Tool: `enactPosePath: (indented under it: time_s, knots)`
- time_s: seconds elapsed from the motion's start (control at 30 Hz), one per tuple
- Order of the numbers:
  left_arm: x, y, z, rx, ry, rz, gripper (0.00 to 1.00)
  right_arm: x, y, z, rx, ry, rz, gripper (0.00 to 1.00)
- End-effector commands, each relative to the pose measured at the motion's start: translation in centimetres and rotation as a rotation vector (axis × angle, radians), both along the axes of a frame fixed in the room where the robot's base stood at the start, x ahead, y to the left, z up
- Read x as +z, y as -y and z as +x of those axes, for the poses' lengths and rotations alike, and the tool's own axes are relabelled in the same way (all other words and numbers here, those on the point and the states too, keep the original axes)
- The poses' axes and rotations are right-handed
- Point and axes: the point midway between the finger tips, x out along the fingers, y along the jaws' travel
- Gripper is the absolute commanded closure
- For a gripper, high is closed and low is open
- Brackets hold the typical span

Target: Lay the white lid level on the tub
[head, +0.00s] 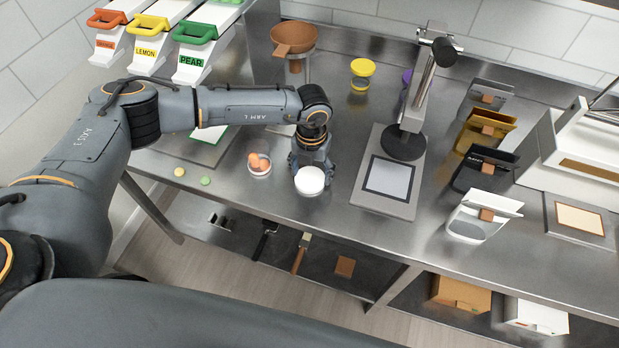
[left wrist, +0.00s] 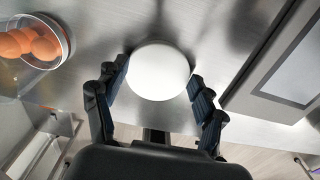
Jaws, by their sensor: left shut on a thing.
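The round white lid (head: 309,181) is at my left gripper (head: 309,166), in front of the metal bench's middle. In the left wrist view the lid (left wrist: 158,70) lies between the two dark fingers of the gripper (left wrist: 157,80), which is shut on it. The lid looks about level; its height over the bench is hard to tell. The clear round tub (head: 259,171) stands open on the bench just left of the lid, with orange pieces inside. The tub (left wrist: 66,52) also shows at the upper left of the left wrist view. My right gripper is not in view.
A scale (head: 390,178) with a grey plate stands right of the lid, with a post and lamp-like head behind it. A brown funnel (head: 293,38) and a yellow-lidded jar (head: 362,68) stand behind. Two small discs (head: 205,181) lie left of the tub.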

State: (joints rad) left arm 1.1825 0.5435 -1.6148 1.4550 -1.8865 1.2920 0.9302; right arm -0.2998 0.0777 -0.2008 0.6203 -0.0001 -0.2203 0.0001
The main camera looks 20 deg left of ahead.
Motion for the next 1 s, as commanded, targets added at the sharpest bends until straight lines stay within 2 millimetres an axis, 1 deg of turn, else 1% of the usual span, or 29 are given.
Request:
enactPosePath:
  time_s: [0.03,0.13,0.17,0.27,0.3,0.33,0.37,0.4,0.43,0.47,0.5,0.57,0.67,0.87,0.9,1.0]
  knots:
    - [-0.5,0.2,-0.5,-0.003,-0.01,-0.003,0.45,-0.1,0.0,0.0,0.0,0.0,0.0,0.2]
    - [-0.6,0.2,-0.5,-0.003,-0.012,-0.004,0.44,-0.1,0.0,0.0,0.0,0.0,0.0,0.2]
    - [-0.6,0.2,-0.5,-0.003,-0.012,-0.004,0.47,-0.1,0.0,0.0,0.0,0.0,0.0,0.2]
    - [-0.6,0.3,-0.6,-0.004,-0.013,-0.005,0.48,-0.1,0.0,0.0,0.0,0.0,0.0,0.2]
    - [-0.5,0.3,-0.6,-0.004,-0.013,-0.005,0.53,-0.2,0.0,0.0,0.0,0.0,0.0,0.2]
    - [-0.3,0.3,-0.6,-0.004,-0.013,-0.005,0.55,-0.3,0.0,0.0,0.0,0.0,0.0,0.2]
    - [-0.2,0.3,-0.6,-0.005,-0.013,-0.005,0.63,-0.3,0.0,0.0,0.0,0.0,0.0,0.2]
    - [0.1,0.3,-0.6,-0.005,-0.013,-0.004,0.74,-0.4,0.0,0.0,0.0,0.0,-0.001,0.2]
    - [0.4,0.3,-0.5,-0.004,-0.012,-0.005,0.83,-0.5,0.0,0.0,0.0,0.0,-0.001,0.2]
    - [0.7,0.3,-0.5,-0.004,-0.012,-0.005,0.97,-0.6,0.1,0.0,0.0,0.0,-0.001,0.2]
    - [1.3,0.2,-0.5,-0.004,-0.01,-0.004,1.0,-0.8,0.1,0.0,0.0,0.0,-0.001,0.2]
    - [2.3,0.1,-0.4,-0.002,-0.008,-0.003,1.0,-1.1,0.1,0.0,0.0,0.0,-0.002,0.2]
    - [3.8,-0.2,-1.6,-0.004,-0.007,-0.003,1.0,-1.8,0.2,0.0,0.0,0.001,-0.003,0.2]
    - [8.4,-1.1,-5.3,-0.004,-0.001,-0.001,1.0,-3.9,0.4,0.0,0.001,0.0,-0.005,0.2]
    - [8.7,-1.3,-6.4,-0.004,-0.005,-0.001,1.0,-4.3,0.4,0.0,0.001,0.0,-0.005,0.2]
    - [9.7,-1.8,-8.6,-0.004,-0.004,-0.001,1.0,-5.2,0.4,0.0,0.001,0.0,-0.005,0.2]
